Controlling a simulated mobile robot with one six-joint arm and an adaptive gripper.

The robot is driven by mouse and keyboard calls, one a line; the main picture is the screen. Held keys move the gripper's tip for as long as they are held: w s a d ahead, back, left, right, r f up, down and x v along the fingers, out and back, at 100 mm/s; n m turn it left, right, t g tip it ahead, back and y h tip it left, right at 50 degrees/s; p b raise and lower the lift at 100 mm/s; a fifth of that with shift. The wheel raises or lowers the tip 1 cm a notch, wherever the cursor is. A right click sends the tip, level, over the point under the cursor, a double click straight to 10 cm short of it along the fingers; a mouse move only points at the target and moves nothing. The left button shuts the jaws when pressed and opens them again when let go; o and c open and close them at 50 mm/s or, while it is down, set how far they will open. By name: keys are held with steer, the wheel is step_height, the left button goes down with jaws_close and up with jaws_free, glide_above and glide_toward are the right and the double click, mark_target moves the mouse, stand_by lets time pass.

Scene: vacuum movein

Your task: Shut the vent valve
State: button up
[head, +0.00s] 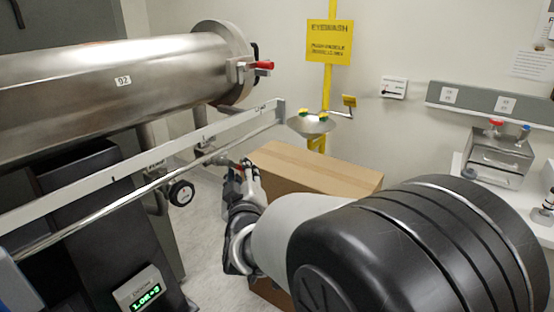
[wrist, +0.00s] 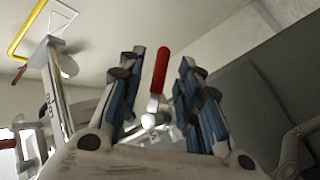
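The vent valve shows in the wrist view as a red lever (wrist: 160,70) on a pale metal body (wrist: 150,120). The lever stands between the two blue-padded fingers of my gripper (wrist: 161,58), with a visible gap on both sides in that view. My gripper is open. In the head view my gripper (head: 246,168) is beside the pipe fittings (head: 206,150) under the chamber, and a small bit of red shows at its fingertips. Most of the valve is hidden there. I cannot tell how deep the lever sits between the fingers.
The steel chamber (head: 110,75) with another red handle (head: 264,65) is above left. A rail (head: 130,175) and a round gauge (head: 181,192) are near the gripper. A cardboard box (head: 315,168) and eyewash bowl (head: 312,124) stand behind it. A bench unit (head: 497,155) is at right.

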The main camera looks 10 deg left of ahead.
steer(key=shift+x, duration=1.1)
steer(key=shift+c, duration=0.4)
steer(key=shift+s, duration=0.1)
jaws_close()
